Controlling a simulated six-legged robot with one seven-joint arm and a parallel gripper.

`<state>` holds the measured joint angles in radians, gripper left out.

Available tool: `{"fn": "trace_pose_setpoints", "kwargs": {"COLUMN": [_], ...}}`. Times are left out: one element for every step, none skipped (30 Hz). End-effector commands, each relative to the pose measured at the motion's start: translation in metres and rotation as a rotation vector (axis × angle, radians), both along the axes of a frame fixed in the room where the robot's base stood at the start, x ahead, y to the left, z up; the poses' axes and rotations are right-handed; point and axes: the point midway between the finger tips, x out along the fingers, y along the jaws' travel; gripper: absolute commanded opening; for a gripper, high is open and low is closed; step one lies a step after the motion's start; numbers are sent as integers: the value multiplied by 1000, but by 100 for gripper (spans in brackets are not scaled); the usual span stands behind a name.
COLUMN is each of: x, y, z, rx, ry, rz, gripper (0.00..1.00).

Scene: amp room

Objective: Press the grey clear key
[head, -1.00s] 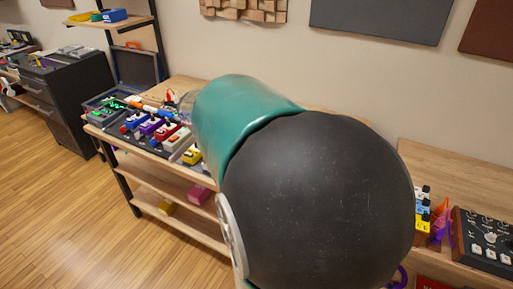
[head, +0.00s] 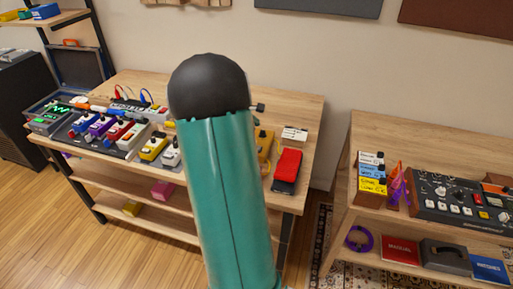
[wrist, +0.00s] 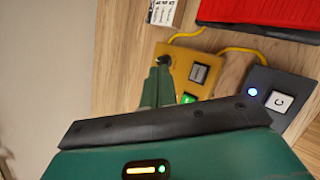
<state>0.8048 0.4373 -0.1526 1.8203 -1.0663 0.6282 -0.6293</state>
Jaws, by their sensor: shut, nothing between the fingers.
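In the wrist view a yellow box (wrist: 186,72) lies on the wooden table. It carries a grey key (wrist: 200,73), a green key (wrist: 188,98) partly hidden by my gripper, and a black knob. Beside it is a dark grey box (wrist: 268,98) with a pale key (wrist: 282,102) marked like a C and a lit blue light. I cannot tell which key is the clear key. My gripper (wrist: 159,68) is shut and empty, its tips by the black knob, left of the grey key. Contact cannot be told. The yellow box (head: 265,141) shows in the head view; my arm hides the gripper there.
A red-topped item (head: 288,163) and a small white card-like item (head: 294,133) lie near the boxes. Several coloured pedals (head: 107,132) stand on the left of the table (head: 300,107). A second table (head: 350,146) with a mixer-like unit (head: 455,197) stands at right.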

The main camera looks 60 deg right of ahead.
Motion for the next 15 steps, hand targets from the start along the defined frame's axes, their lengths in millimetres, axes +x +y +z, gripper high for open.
{"fn": "trace_pose_setpoints", "kwargs": {"x": [0, 0, 0, 0, 0, 0, 0, 0, 0, 0, 0, 0, 0, 0, 0], "y": [0, 0, 0, 0, 0, 0, 0, 1, 1, 1, 1, 1, 1, 1, 1], "z": [-2, -3, -6, -8, -11, -15, -19, -23, -28, -32, -36, -42, -46, -50, -55], "rx": [1, 1, 1, 1, 2, 2, 1, 3, 4, 4, 3, 3, 3, 3, 3], "ry": [1, 1, 1, 1, 1, 1, 3, 2, 3, 2, 2, 3, 2, 2, 2], "rz": [0, 0, 0, 0, 0, 0, 0, 0, -1, 1, 0, 1, 0, 0, -1], "gripper": [0, 0, 0, 0, 0, 0, 0, 0, 0, 0, 0, 0, 0, 0, 0]}}
